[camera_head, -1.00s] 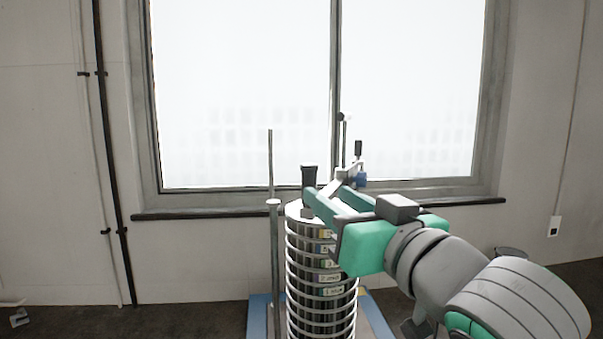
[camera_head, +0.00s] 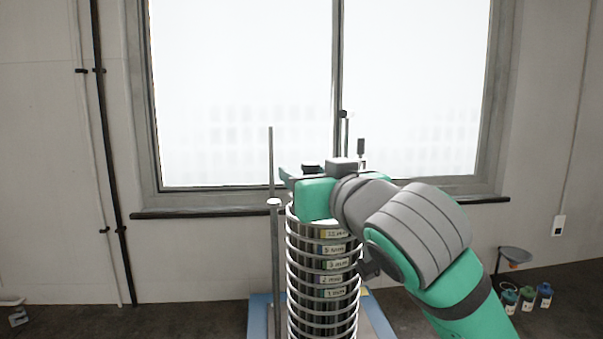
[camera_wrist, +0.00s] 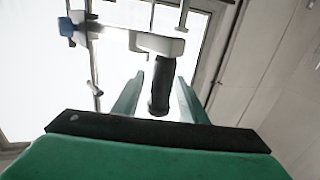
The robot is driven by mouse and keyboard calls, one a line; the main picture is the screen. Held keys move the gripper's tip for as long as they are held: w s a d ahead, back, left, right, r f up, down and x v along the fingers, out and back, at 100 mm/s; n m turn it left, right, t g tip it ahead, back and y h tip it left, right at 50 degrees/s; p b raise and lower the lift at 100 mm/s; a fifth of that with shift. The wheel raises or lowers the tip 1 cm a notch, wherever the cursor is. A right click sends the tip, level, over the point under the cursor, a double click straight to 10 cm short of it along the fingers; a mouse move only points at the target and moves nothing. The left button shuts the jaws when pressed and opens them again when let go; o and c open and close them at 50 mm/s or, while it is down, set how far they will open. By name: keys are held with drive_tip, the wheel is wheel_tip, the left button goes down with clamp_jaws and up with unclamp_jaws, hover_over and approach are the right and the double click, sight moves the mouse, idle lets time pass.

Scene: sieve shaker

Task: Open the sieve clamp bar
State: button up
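The clamp bar (camera_wrist: 125,38) is a pale bar with a blue knob (camera_wrist: 67,27) at its left end in the wrist view. A black cylindrical handle (camera_wrist: 160,80) sticks out from its other end. My gripper (camera_wrist: 160,77) is open, with one green finger on each side of the handle; I cannot tell whether they touch it. In the head view my gripper (camera_head: 286,178) is at the top of the sieve stack (camera_head: 322,265). My wrist hides most of the bar there, and only a dark top of what seems the handle (camera_head: 311,167) shows.
A thin metal rod (camera_head: 272,165) stands left of the stack, and another post (camera_head: 344,140) rises behind. The stack stands on a blue-edged base (camera_head: 259,315). Small bottles (camera_head: 527,298) and a funnel-like dish (camera_head: 515,254) are at the right. The window is behind.

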drive_tip(key=shift+w+a, duration=0.35)
drive_tip(key=shift+w, duration=0.3)
clamp_jaws()
drive_tip(key=shift+d, duration=0.15)
